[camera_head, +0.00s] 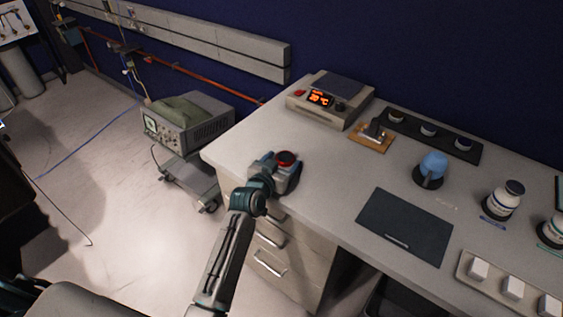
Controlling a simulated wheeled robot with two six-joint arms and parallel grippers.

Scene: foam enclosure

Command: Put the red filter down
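The red filter (287,157) is a small round red piece with a dark rim, over the left part of the grey worktop. My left gripper (284,166) is around it and looks shut on it, with the fingers partly hidden by the wrist and the filter. I cannot tell whether the filter touches the worktop or is held just above it. My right gripper is not in view.
Behind are a hotplate (328,101) with a lit display and a wooden block (371,137). A dark mat (405,226), a blue-topped item (432,167), a white jar (503,200) and a tray of white blocks (470,279) lie right. Worktop between gripper and mat is clear.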

